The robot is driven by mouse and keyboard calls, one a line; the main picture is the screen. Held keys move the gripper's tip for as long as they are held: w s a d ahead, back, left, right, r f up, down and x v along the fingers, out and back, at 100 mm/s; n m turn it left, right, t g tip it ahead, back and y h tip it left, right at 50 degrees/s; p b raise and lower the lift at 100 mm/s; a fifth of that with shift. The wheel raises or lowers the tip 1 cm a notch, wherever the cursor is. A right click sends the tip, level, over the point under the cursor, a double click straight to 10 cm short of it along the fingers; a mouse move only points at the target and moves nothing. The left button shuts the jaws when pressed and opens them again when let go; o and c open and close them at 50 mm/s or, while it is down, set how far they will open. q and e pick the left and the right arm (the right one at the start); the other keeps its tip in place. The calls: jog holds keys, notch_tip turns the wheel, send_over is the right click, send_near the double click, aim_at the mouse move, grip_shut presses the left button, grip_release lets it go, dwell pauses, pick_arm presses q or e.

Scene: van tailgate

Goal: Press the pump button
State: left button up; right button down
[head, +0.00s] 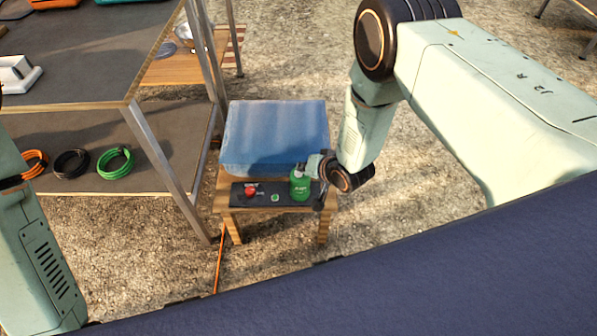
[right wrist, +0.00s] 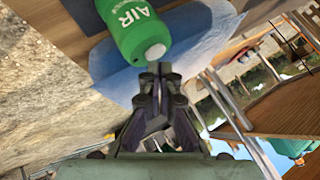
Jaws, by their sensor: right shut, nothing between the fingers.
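A green canister (head: 300,186) marked AIR stands at the front right of a small wooden table (head: 229,202). In the right wrist view the canister (right wrist: 128,28) shows a pale round button (right wrist: 155,51) on its end. My right gripper (head: 323,192) is beside the canister, on its right. In the right wrist view its shut, empty fingertips (right wrist: 154,68) appear just below the pale button; I cannot tell whether they touch. My left gripper is out of view.
A blue, cushion-like block (head: 275,135) covers the back of the small table. A metal-framed shelf (head: 158,138) stands close on the left, with coiled orange, black and green hoses (head: 115,162) on its lower level. An orange cable (head: 219,262) runs along the gravel.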

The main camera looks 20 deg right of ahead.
notch_tip(320, 180, up, 6)
jog(key=p, duration=0.4)
jog(key=shift+p, duration=0.35)
dwell(1.8)
